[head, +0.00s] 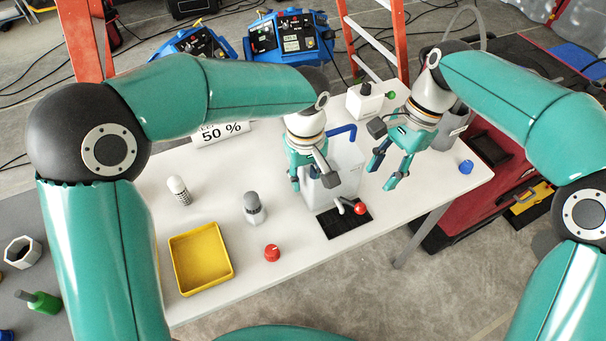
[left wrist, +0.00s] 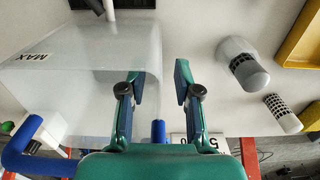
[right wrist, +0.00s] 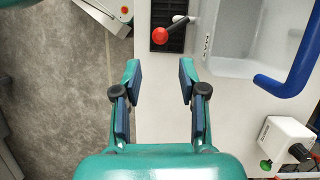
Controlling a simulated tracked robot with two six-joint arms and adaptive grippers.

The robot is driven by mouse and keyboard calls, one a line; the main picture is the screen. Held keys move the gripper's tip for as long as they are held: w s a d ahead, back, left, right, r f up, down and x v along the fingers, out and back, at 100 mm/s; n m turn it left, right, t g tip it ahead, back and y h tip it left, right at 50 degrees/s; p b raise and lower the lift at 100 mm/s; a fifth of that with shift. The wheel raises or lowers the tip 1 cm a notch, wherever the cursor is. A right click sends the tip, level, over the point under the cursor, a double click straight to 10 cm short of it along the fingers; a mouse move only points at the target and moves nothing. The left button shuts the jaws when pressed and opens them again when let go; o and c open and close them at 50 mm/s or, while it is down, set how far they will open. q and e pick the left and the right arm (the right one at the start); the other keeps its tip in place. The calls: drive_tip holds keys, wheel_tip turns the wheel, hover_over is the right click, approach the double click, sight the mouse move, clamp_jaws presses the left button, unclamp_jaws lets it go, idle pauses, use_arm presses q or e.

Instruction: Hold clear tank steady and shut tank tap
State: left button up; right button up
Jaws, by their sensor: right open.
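The clear tank (head: 347,160) stands on the white table, with a blue pipe (head: 343,131) hooked over its rim. The tank, marked MAX, also shows in the left wrist view (left wrist: 80,75). The tap with its red knob (head: 360,208) sticks out at the tank's front over a black grate (head: 343,224); the knob also shows in the right wrist view (right wrist: 160,35). My left gripper (head: 311,181) is open at the tank's left wall, one finger on either side; contact cannot be told. My right gripper (head: 382,176) is open and empty, right of the tank and apart from the tap.
A yellow tray (head: 201,288), a red knob-like piece (head: 271,252) and two capped sensors (head: 254,208) (head: 179,190) lie left of the tank. A blue cap (head: 466,167) sits at the right. The front right table is clear.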

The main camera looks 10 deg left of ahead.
use_arm(q)
clamp_jaws()
use_arm(e)
drive_tip(key=shift+s, duration=0.1)
clamp_jaws()
use_arm(q)
drive_tip(key=shift+w+d, duration=0.1)
drive_tip(key=shift+w, duration=0.05)
use_arm(e)
drive_tip(key=w+d+f+m+g+y, duration=0.1)
drive_tip(key=w+d+f+y, duration=0.1)
drive_tip(key=d, duration=0.3)
drive_tip(key=w+d+f+m+g+y, duration=0.1)
drive_tip(key=w+d+f+y, duration=0.1)
drive_tip(key=d+y, duration=0.2)
drive_tip(key=shift+w+d+f+m, duration=0.25)
drive_tip(key=shift+w+d+m, duration=0.15)
drive_tip(key=shift+d, duration=0.7)
